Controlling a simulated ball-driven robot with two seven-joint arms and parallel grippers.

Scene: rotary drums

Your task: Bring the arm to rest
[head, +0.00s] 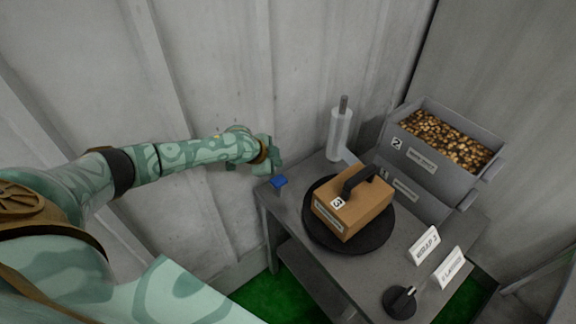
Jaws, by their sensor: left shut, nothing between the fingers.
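My left arm (190,158) reaches in from the left, mottled pale green, and ends near the back left corner of the grey table. My left gripper (272,172) is shut and empty. It is just above and left of a small blue block (279,182) at the table's left corner; whether they touch I cannot tell. My right gripper is not in view.
A brown box (365,212) marked 3 with a black handle sits on a black round turntable (318,236) on the table (292,222). Behind are a white roll (340,135) and a grey bin of brown pieces (478,182). Signs (424,245) and a black knob (398,303) stand at front right.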

